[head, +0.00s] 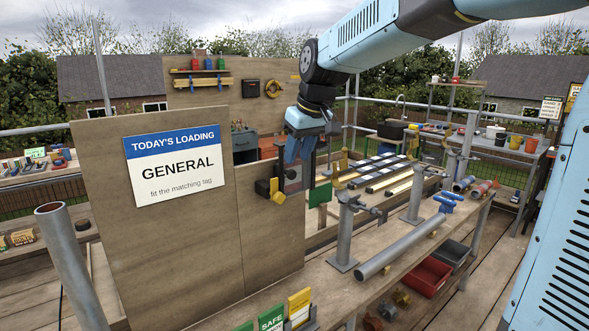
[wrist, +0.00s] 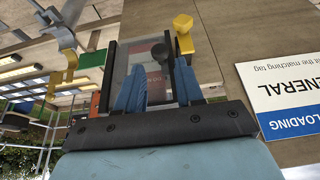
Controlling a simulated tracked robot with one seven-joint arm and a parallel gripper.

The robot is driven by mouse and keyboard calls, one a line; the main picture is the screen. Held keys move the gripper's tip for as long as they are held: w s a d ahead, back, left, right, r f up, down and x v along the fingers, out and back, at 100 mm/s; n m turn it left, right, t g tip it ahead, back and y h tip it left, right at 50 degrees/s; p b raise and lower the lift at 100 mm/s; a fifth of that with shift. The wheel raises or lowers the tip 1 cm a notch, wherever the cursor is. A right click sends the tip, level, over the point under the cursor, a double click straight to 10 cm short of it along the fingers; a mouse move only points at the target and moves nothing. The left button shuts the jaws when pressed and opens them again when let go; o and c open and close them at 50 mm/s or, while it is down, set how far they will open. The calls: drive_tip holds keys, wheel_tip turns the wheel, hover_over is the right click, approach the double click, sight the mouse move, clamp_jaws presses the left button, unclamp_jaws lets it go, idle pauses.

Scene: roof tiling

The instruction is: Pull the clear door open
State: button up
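The clear door (wrist: 138,62) is a see-through panel in a dark frame on a wooden board. Red and white shapes show behind it. It looks shut in the wrist view. In the head view the door (head: 292,181) is small and partly under my gripper. A round black knob (wrist: 160,51) stands in front of the panel. My gripper (wrist: 159,64) is open, its two blue fingers pointing at the door, one on each side of the knob. I cannot tell whether they touch it. In the head view my gripper (head: 297,157) is just above the door.
A yellow fitting (wrist: 183,30) sits beside the door frame. A large sign reading GENERAL (head: 177,163) is on the board to the left. A workbench (head: 330,298) with metal posts and a grey pipe (head: 405,247) lies to the right. A green tag (head: 320,195) hangs close by.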

sight(293, 171)
drive_tip(key=shift+x, duration=2.65)
clamp_jaws()
